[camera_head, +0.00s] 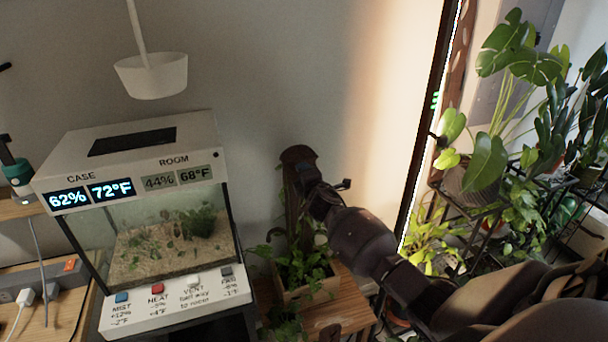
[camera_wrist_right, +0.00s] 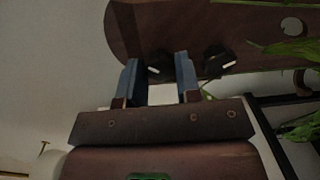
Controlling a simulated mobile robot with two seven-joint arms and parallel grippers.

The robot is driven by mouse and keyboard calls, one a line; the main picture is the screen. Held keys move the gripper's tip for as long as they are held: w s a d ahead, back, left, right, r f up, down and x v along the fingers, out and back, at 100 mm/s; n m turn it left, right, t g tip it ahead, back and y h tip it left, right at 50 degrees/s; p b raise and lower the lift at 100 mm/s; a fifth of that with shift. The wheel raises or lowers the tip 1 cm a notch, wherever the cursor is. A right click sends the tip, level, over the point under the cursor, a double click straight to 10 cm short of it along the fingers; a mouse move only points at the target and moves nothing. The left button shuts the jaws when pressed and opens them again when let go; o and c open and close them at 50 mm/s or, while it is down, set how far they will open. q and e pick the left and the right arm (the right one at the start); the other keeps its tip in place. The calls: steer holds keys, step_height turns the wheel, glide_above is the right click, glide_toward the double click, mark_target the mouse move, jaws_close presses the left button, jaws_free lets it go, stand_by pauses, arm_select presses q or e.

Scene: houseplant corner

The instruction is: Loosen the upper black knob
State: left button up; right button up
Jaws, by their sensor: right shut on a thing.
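A dark brown wooden board (camera_head: 297,155) with a rounded top stands upright behind the planter in the head view. In the right wrist view the board (camera_wrist_right: 190,22) lies across the top, its rounded end to the left. My right gripper (camera_wrist_right: 158,75) has its two blue-grey fingers on either side of the upper black knob (camera_wrist_right: 157,66), shut on it. The knob shows a short white mark. A second black knob (camera_wrist_right: 219,62), also with a white mark, sits to the right, free. In the head view my right gripper (camera_head: 307,178) hides the upper knob. My left gripper is not in view.
A planter with trailing leaves (camera_head: 302,270) stands below my right wrist on a wooden stand. A glass terrarium case (camera_head: 165,240) with displays and buttons is to the left. A white lamp (camera_head: 152,76) hangs above it. Large plants (camera_head: 490,150) fill the right side.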

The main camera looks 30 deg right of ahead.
steer(key=shift+f+n+h, duration=0.15)
steer(key=shift+n+h, duration=0.15)
steer(key=shift+n, duration=3.3)
steer(key=o, duration=0.9)
steer(key=shift+s, duration=0.1)
steer(key=p+v, duration=0.1)
steer(key=v, duration=0.9)
steer(key=shift+s, duration=0.35)
